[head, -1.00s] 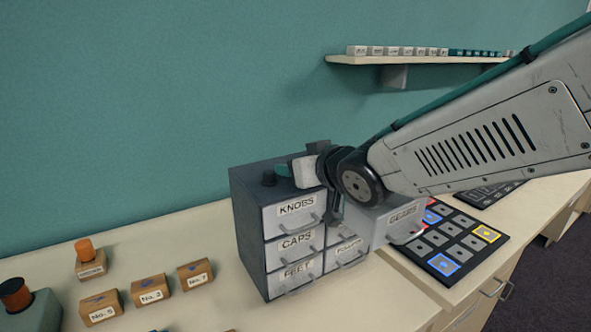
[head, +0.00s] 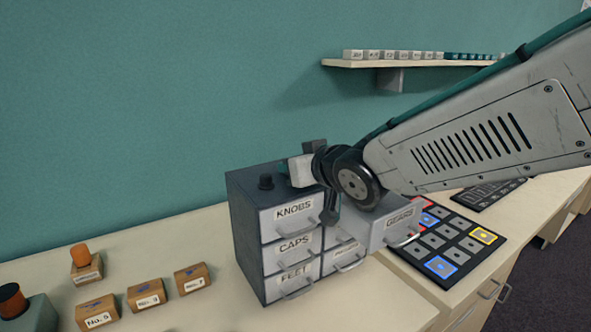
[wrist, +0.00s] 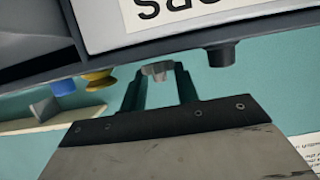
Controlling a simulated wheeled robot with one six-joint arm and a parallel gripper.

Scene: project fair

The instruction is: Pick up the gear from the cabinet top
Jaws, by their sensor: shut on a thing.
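The gear (wrist: 157,69) is small and grey, and sits between the teal fingertips of my gripper (wrist: 158,75) in the wrist view. My gripper is shut on it. The cabinet (head: 285,222) is a grey drawer unit on the bench, and my gripper is over the back of its top. In the head view my wrist hides the gear. The wrist view shows the cabinet (wrist: 30,60) upside down, with the gear close to its top. I cannot tell whether they touch.
A black knob (head: 266,181) stands on the cabinet top near my gripper. The GEARS drawer (head: 395,228) sticks out at the right. A panel of coloured tiles (head: 450,243) lies at right, below a wall shelf (head: 345,63).

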